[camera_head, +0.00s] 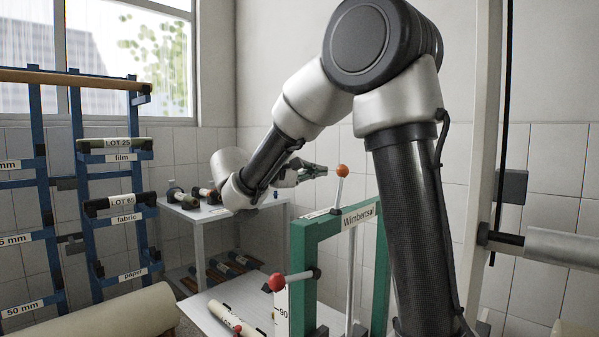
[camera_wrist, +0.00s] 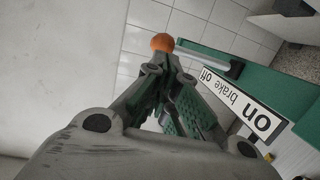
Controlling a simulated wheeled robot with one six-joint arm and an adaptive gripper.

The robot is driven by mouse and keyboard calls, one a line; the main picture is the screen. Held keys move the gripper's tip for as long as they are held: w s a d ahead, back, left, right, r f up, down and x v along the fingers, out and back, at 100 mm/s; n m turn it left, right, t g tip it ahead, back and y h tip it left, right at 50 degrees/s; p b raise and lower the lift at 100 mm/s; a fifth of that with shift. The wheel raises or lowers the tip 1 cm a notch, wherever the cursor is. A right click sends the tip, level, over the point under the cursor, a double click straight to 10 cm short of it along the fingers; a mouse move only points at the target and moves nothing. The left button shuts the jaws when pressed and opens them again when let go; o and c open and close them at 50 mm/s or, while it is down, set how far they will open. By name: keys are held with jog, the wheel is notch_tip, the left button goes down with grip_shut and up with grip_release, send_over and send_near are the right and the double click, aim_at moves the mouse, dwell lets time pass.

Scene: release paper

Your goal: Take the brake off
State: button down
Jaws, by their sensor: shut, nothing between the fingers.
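In the head view an orange-knobbed lever (camera_head: 342,171) stands up, slightly tilted, from the top of a green frame (camera_head: 302,255) labelled "Wimbertsal". My gripper (camera_head: 322,171) is shut and empty, its tips just left of the knob in the picture. In the wrist view the orange knob (camera_wrist: 162,42) shows just beyond the fingertips (camera_wrist: 163,70); whether they touch cannot be told. A white plate (camera_wrist: 238,100) reading "on brake off" lies on the green beam to the right, upside down, with "off" nearer the knob in the picture.
A red-knobbed handle (camera_head: 277,281) sticks out at the frame's lower left. A grey side table (camera_head: 205,213) with rolls stands behind my forearm. Blue racks (camera_head: 80,190) with labelled rolls stand left. A large paper roll (camera_head: 110,318) lies front left. A metal roller (camera_head: 560,246) is right.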

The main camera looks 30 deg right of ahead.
aim_at(340, 190)
jog(key=shift+x, duration=2.35)
jog(key=shift+w+d+y, duration=0.25)
jog(key=shift+d, duration=0.35)
jog(key=shift+w+d+y, duration=0.2)
jog(key=shift+d+y, duration=0.05)
jog(key=shift+d, duration=0.35)
jog(key=shift+a, duration=0.1)
